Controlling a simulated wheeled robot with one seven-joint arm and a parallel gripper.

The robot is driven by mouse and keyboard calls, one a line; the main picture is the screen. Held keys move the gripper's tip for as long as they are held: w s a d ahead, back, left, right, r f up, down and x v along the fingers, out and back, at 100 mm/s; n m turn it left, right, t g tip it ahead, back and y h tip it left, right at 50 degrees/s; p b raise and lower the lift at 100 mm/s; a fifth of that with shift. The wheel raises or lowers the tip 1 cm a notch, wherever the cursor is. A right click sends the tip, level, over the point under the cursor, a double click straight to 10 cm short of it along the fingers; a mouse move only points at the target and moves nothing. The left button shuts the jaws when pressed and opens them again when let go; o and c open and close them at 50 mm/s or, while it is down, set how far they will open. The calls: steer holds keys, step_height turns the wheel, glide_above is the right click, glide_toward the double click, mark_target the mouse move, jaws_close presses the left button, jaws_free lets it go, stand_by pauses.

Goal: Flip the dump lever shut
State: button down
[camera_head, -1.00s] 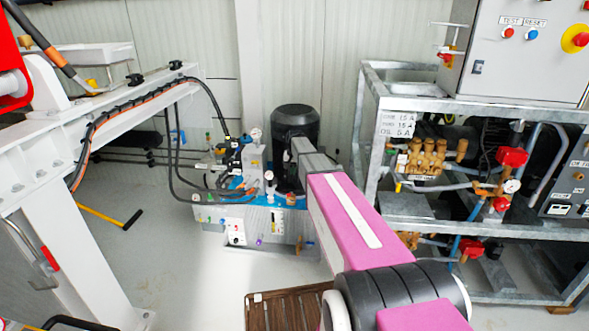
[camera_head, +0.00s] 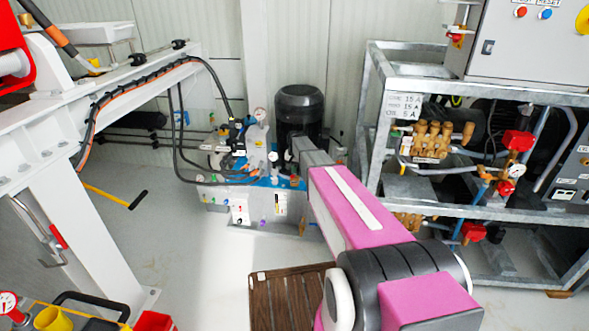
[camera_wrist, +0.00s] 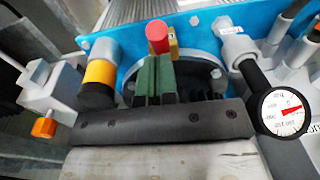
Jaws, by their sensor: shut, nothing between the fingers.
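In the wrist view my gripper (camera_wrist: 158,80) shows as two green fingers, closed together with nothing between them. They point at a blue plate (camera_wrist: 205,28) on the hydraulic unit. A red cylindrical knob (camera_wrist: 158,37) is just beyond the fingertips, with a brass-coloured piece (camera_wrist: 173,44) beside it. I cannot tell whether the fingers touch the knob. I cannot tell which part is the dump lever or how it is set. In the head view the hydraulic unit (camera_head: 240,205) stands by the back wall, and my arm hides my gripper there.
In the wrist view a round gauge (camera_wrist: 287,112) is close on the right, and a yellow-banded fitting (camera_wrist: 101,74) and orange hex piece (camera_wrist: 43,127) are left. In the head view a black motor (camera_head: 299,108) stands behind the unit, with a metal rack (camera_head: 374,115) right.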

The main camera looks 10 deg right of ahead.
mark_target(293, 176)
steer(key=shift+s, duration=0.1)
steer(key=shift+s+a+f+t, duration=0.15)
steer(key=shift+s+f+t, duration=0.15)
steer(key=shift+s+t, duration=0.2)
steer(key=shift+s+a+f+t, duration=0.15)
steer(key=shift+s+f, duration=0.2)
steer(key=shift+f, duration=0.2)
steer(key=shift+s+a+f+t, duration=0.15)
steer(key=shift+s+f, duration=0.2)
steer(key=shift+f, duration=0.2)
steer(key=s+v, duration=0.1)
steer(key=v, duration=1.2)
steer(key=s+f+n+g, duration=0.1)
steer(key=s+f, duration=0.1)
steer(key=s, duration=1.3)
steer(key=s+f+n+g, duration=0.1)
steer(key=s+n, duration=0.1)
steer(key=s, duration=1.3)
steer(key=shift+f+n, duration=0.3)
steer(key=shift+f, duration=0.1)
